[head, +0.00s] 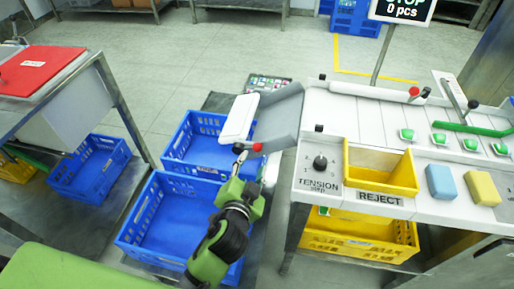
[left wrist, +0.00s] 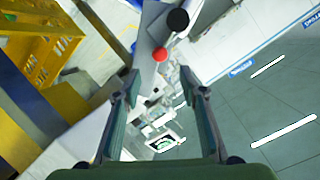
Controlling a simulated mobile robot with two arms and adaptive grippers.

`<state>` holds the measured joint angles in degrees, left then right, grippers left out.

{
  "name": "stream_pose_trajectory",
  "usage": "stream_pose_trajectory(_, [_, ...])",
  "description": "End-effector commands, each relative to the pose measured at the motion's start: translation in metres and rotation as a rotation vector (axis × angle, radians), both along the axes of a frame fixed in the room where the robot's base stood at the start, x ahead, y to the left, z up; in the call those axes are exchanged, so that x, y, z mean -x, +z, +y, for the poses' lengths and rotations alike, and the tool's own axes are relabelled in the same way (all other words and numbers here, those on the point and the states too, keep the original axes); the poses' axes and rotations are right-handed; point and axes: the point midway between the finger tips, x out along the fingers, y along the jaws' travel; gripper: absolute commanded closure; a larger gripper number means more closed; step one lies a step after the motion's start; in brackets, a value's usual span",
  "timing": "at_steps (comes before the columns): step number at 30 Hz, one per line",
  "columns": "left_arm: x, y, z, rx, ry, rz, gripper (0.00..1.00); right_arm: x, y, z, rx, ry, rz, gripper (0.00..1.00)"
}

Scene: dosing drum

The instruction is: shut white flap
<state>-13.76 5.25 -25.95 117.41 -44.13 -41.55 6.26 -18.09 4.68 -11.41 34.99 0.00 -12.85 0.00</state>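The white flap (head: 240,118) is a pale panel at the left end of the conveyor, tilted beside the grey chute (head: 279,112) above the blue crates. A red knob (head: 257,147) and a black knob (head: 238,148) show just below it. My left gripper (head: 246,166) is right at these knobs. In the left wrist view my left gripper (left wrist: 160,88) has its fingers wide apart with nothing gripped; the red knob (left wrist: 160,54) and black knob (left wrist: 178,20) show beyond the fingertips. Whether a finger touches anything is unclear. My right gripper is out of view.
Blue crates (head: 143,225) stand below the chute. The white machine top carries a yellow REJECT bin (head: 380,179), a tension dial (head: 320,163), a blue block (head: 440,182) and a yellow block (head: 482,188). A table with a red lid (head: 40,70) is at left.

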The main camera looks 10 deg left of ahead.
Motion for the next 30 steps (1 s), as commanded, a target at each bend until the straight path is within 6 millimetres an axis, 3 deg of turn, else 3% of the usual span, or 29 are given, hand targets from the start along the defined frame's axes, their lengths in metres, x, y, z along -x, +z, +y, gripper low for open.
stream_pose_trajectory(6, [-0.045, -0.013, 0.003, -0.002, 0.001, -0.001, 0.62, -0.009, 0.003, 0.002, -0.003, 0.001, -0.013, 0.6])
stream_pose_trajectory(12, [-0.071, -0.023, 0.003, -0.001, 0.0, -0.001, 0.62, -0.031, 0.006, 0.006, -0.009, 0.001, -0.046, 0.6])
stream_pose_trajectory(26, [-0.083, -0.027, 0.004, 0.001, 0.001, 0.001, 0.62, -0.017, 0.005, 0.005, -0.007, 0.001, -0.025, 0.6])
stream_pose_trajectory(30, [-0.083, -0.027, 0.004, 0.001, 0.001, 0.001, 0.93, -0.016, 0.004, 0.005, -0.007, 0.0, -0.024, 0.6])
